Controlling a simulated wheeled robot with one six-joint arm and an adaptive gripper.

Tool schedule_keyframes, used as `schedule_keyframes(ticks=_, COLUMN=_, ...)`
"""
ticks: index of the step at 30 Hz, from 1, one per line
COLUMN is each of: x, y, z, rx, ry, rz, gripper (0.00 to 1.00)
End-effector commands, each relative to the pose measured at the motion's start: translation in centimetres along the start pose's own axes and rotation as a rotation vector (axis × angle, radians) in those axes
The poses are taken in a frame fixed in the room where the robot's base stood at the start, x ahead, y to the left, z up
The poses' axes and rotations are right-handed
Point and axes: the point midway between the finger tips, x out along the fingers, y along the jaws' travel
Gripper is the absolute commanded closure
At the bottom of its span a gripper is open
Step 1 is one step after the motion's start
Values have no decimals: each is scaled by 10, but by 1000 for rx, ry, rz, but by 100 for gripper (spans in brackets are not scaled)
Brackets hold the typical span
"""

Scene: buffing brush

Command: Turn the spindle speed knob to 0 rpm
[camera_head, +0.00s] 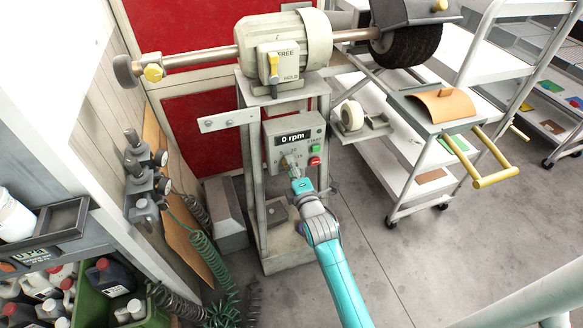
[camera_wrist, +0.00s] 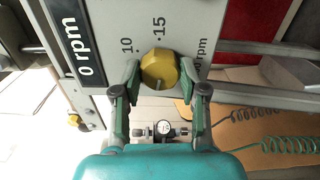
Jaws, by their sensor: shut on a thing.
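The spindle speed knob (camera_wrist: 160,70) is a yellow dial on the grey control panel (camera_wrist: 114,20). In the wrist view, marks 10 and 15 and part of an rpm label show around it. The display (camera_head: 293,138) reads 0 rpm, and it also shows in the wrist view (camera_wrist: 82,45). My gripper (camera_wrist: 159,76) has its two green fingers on either side of the knob, shut on it.
A green button (camera_head: 315,149) and a red button (camera_head: 314,161) sit right of the knob. The buffing motor (camera_head: 285,40) stands above, with a yellow FREE/HOLD lever (camera_head: 274,66). A white cart (camera_head: 410,165) is at right. Coiled green hoses (camera_head: 205,255) hang at left.

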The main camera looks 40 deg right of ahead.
Motion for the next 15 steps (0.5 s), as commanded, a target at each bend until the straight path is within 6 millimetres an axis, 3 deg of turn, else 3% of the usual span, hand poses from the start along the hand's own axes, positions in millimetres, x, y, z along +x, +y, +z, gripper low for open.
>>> schedule_keyframes(ticks=15, x=0, y=0, z=-1, rx=-179, ry=2, rz=-1, gripper=92)
